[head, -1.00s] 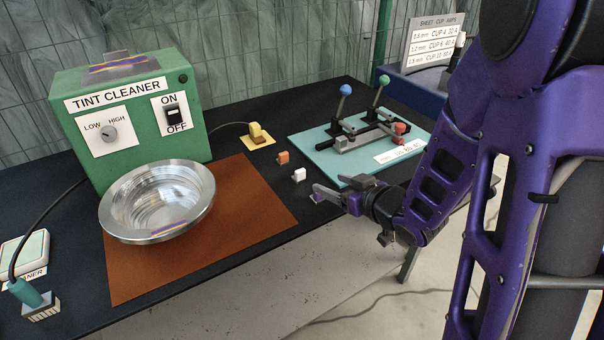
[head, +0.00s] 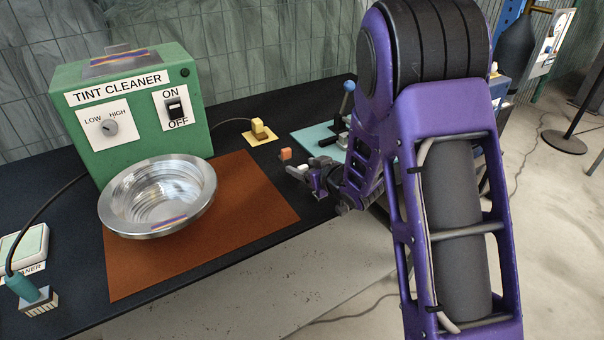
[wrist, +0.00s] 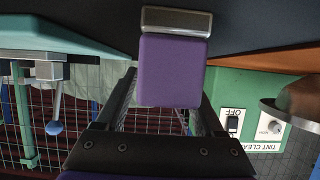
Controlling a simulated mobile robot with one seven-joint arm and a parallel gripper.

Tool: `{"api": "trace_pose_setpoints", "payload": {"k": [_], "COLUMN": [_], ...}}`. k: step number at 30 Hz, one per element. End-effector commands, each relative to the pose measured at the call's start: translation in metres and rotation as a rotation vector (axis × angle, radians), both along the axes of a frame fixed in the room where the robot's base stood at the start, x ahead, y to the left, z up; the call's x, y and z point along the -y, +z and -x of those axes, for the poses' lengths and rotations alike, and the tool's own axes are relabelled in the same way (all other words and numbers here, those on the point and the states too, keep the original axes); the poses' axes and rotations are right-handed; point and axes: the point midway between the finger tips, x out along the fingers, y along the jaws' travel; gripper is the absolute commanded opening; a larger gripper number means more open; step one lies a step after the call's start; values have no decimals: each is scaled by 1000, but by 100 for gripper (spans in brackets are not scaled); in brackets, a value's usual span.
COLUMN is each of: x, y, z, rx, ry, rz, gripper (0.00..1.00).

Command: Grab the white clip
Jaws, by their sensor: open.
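The white clip (head: 303,167) shows in the head view only as a small pale patch at the far edge of my gripper (head: 304,179), mostly hidden by a finger. My gripper is open, low over the black bench, right of the brown mat. I cannot tell whether the clip lies between the fingers or just behind them. In the wrist view, which is upside down, my gripper's purple finger with a metal tip (wrist: 175,40) fills the middle; no white clip is visible there.
An orange clip (head: 285,154) lies just beyond my gripper. A yellow block (head: 259,129) sits farther back. The teal lever board (head: 315,139) is behind my arm. A metal bowl (head: 157,198) stands on the brown mat (head: 250,215) by the green tint cleaner box (head: 130,160).

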Motion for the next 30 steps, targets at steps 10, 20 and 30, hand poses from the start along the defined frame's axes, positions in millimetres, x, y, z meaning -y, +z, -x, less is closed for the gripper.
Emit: {"api": "trace_pose_setpoints", "payload": {"k": [10,20,30], "x": [-6,-6,-6], "y": [-4,-4,-4], "z": [-9,-9,-9], "rx": [0,1,1], "ry": [0,0,0], "rz": [0,-1,-1], "gripper": [70,14,0]}}
